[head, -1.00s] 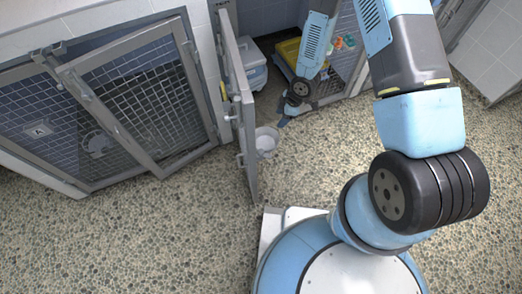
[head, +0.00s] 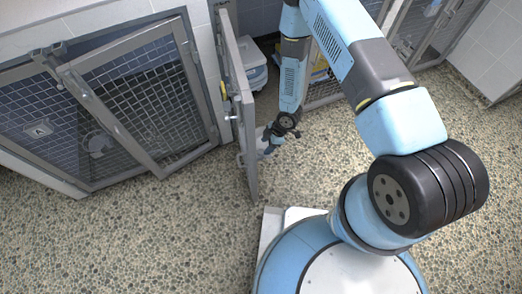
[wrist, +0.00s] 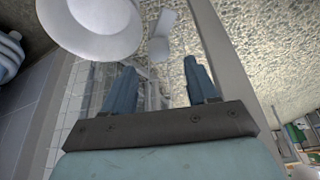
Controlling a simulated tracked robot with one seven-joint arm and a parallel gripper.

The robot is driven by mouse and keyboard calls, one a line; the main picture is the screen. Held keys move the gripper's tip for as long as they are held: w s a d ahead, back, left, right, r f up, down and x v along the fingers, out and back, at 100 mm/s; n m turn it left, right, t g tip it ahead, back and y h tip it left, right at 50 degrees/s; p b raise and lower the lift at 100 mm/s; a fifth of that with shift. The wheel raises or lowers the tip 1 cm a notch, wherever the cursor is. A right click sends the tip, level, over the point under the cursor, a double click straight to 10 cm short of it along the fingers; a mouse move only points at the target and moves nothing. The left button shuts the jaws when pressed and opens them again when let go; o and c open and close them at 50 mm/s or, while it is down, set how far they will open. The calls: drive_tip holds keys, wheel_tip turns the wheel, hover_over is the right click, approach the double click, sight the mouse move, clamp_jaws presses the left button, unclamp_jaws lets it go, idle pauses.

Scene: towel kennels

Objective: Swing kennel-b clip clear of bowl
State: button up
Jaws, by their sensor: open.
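The open kennel door (head: 240,110) stands nearly edge-on in the head view, its grey frame reaching out over the floor. My gripper (head: 266,150) is low beside the door's right face, near its free end. In the wrist view my gripper (wrist: 160,85) has its two blue fingers spread with nothing held between them. A white round bowl (wrist: 95,22) lies beyond the left finger. A small pale grey piece, probably the clip (wrist: 162,35), shows between the bowl and the grey door bar (wrist: 222,60), apart from the fingertips. In the head view my gripper largely hides the bowl.
Kennel A (head: 38,130) with its mesh door (head: 145,95) is at the left. Blue folded or ribbed material (wrist: 10,55) shows at the wrist view's left edge. The pebbled floor in front is clear.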

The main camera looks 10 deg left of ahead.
sight(261, 151)
drive_tip(key=shift+x, duration=2.85)
drive_tip(key=shift+c, duration=0.2)
drive_tip(key=c, duration=1)
drive_tip(key=shift+n, duration=0.7)
drive_tip(key=shift+f, duration=0.1)
drive_tip(key=o, duration=1)
drive_tip(key=shift+o, duration=0.2)
drive_tip(key=v, duration=1.3)
drive_tip(key=shift+w+r, duration=0.3)
drive_tip(key=shift+r, duration=0.1)
